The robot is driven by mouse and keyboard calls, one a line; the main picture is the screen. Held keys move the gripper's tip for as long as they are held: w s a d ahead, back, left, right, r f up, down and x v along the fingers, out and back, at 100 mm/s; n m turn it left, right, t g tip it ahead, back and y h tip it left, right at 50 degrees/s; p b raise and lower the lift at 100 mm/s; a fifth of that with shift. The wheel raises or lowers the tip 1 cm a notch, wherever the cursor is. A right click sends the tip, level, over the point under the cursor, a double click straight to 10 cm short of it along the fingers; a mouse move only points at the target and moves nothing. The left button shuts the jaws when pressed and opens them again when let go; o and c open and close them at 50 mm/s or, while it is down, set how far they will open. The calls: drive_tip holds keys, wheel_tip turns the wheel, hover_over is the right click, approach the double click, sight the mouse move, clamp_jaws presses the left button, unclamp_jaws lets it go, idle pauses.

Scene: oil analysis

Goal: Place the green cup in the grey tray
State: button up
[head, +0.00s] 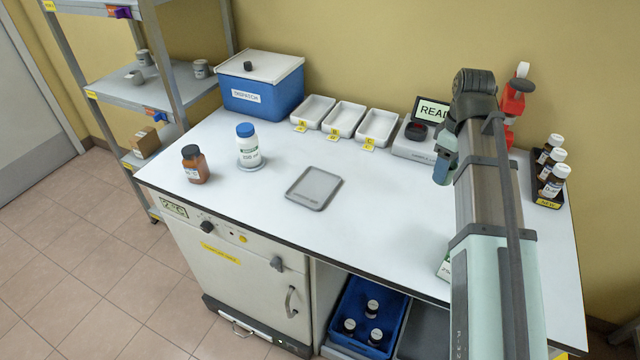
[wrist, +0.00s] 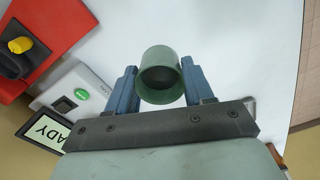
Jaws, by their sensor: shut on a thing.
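The green cup (wrist: 160,64) is between the two blue fingers of my gripper (wrist: 160,84) in the wrist view, its dark open mouth facing the camera. My gripper is shut on it. In the head view my gripper (head: 444,170) is over the right part of the bench, left of my arm; the cup there is mostly hidden by the gripper and arm. The grey tray (head: 314,188) lies flat and empty near the middle of the bench, to the left of my gripper and apart from it.
A white bottle with a blue cap (head: 248,148) and a brown bottle (head: 195,166) stand left of the tray. White bins (head: 345,120) line the back. A device with a display (head: 432,112) and a rack of dark bottles (head: 549,190) are on the right. Bench (head: 385,200) between tray and gripper is clear.

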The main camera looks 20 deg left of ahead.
sight(314, 188)
drive_tip(key=s+a+n, duration=0.2)
drive_tip(key=s+a, duration=0.2)
drive_tip(key=a, duration=0.9)
drive_tip(key=s+a+n, duration=0.2)
drive_tip(key=s+a, duration=0.2)
drive_tip(key=a, duration=0.9)
drive_tip(key=shift+s+a+n, duration=0.15)
drive_tip(key=shift+s+n, duration=0.05)
drive_tip(key=shift+n, duration=0.2)
drive_tip(key=a, duration=0.3)
drive_tip(key=w+a, duration=0.1)
drive_tip(key=shift+a+r, duration=0.2)
drive_tip(key=shift+r, duration=0.1)
drive_tip(key=shift+w+a+f+m, duration=0.1)
drive_tip(key=shift+w+a+m, duration=0.1)
drive_tip(key=shift+w+m, duration=0.1)
drive_tip(key=shift+f, duration=4.8)
drive_tip(key=shift+f, duration=0.1)
drive_tip(key=o, duration=0.8)
drive_tip(key=shift+o, duration=1.1)
wheel_tip(314, 188, up, 12)
